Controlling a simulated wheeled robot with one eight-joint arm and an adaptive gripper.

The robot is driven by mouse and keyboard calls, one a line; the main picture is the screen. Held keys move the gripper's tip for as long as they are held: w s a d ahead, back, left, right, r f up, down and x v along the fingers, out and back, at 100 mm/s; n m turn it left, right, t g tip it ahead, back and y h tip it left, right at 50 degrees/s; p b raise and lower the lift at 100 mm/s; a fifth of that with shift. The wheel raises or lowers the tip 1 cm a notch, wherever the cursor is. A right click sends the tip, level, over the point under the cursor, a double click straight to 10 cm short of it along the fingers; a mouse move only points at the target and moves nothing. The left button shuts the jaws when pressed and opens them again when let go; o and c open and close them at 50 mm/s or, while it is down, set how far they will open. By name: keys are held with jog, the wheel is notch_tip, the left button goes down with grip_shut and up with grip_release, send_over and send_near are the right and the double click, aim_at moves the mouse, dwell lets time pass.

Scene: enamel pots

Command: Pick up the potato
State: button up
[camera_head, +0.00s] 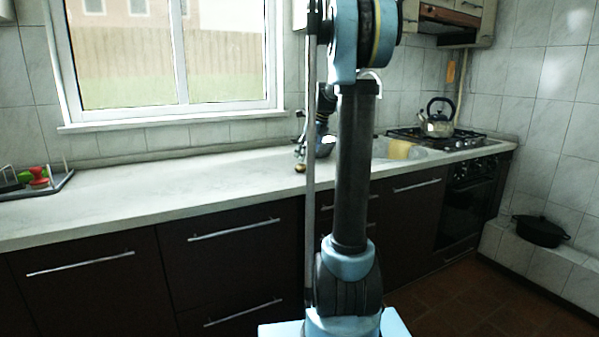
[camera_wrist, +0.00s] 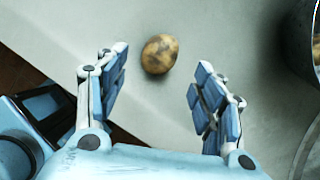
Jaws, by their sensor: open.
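The potato (camera_wrist: 159,54) is a small brown, mottled oval lying on the pale worktop in the wrist view. It also shows as a small brown spot near the worktop's front edge in the head view (camera_head: 300,168). My gripper (camera_wrist: 158,85) is open, its two blue-padded fingers spread on either side. The potato lies between the fingers' lines, a little beyond the fingertips, and neither finger appears to touch it. In the head view my gripper (camera_head: 299,149) is just above the potato, partly hidden by my arm.
A shiny metal pot (camera_wrist: 300,50) stands close to the right finger in the wrist view. A kettle (camera_head: 438,122) sits on the stove at the right. A dish rack (camera_head: 38,184) with red and green items is at the far left. The worktop (camera_head: 170,185) between is clear.

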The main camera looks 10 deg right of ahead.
aim_at(300, 168)
jog(key=shift+x, duration=3.2)
jog(key=shift+w+a, duration=0.1)
jog(key=c, duration=1.1)
